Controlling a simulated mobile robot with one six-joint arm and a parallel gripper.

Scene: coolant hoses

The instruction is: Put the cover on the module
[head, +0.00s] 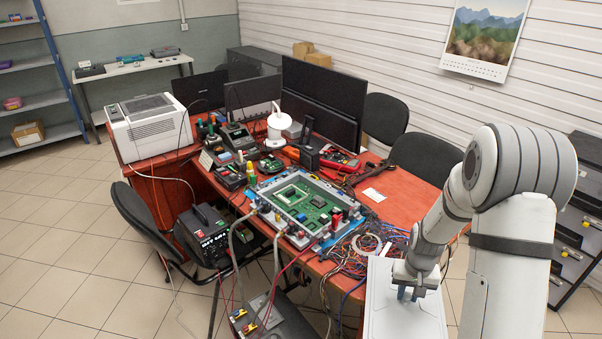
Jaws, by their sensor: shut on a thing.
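The module (318,203) lies on the orange table. It is a green circuit board in a grey frame with blue corner parts, its top uncovered. My gripper (411,292) points down at the lower right and is shut on a flat light-grey panel, which looks like the cover (398,318). The cover is held to the right of and nearer than the module, apart from it in the picture. Its lower edge is cut off by the frame. The fingertips are small here and their exact hold is hard to make out.
Tangled coloured wires (362,250) lie between the module and the cover. Hoses (277,250) run from the module's front left to a box (270,318) below. Monitors (322,98), a white lamp (278,125) and tools (340,160) stand behind. A small bare table patch (405,197) lies right.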

